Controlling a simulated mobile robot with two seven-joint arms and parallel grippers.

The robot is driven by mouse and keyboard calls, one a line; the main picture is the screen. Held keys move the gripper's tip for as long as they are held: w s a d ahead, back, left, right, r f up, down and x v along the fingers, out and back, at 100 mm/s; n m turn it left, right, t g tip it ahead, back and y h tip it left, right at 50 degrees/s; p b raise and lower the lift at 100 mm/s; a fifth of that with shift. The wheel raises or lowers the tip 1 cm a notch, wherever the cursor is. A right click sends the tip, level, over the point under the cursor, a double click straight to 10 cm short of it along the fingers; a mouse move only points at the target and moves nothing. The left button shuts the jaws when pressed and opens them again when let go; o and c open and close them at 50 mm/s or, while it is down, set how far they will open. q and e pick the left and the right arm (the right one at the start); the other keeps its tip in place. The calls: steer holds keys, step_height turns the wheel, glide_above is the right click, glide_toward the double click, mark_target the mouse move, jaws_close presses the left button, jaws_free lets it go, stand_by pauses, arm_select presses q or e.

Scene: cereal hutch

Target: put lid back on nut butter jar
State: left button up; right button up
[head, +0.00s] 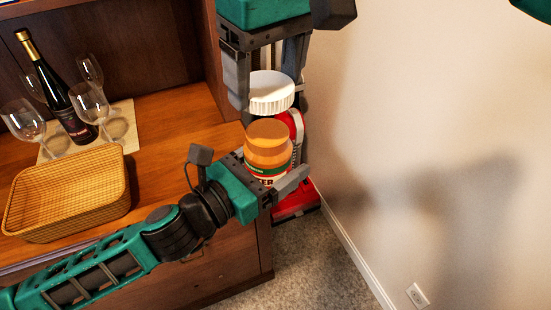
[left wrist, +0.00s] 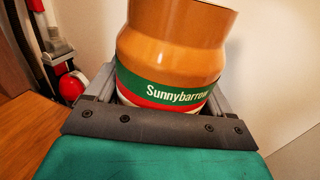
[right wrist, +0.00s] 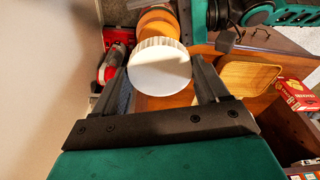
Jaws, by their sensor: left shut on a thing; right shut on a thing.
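The nut butter jar (head: 268,148) is orange-brown with a green, white and red label, and it has no lid on it. My left gripper (head: 278,190) is shut on the jar, which also fills the left wrist view (left wrist: 170,50). The white ribbed lid (head: 270,92) is between the fingers of my right gripper (head: 270,95), which is shut on it. In the head view the lid appears just above the jar, apart from it. In the right wrist view the lid (right wrist: 160,68) partly hides the jar (right wrist: 157,22).
A wicker basket (head: 70,195), a dark bottle (head: 62,100) and several wine glasses (head: 90,105) stand on the wooden hutch (head: 175,115). A red and grey vacuum cleaner (head: 296,205) stands behind the jar, near the bare wall (head: 440,120). A red box (right wrist: 297,93) shows in the right wrist view.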

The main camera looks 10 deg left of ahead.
mark_target(267, 132)
steer(key=shift+f, duration=2)
steer(key=shift+f, duration=0.9)
steer(key=shift+f, duration=0.55)
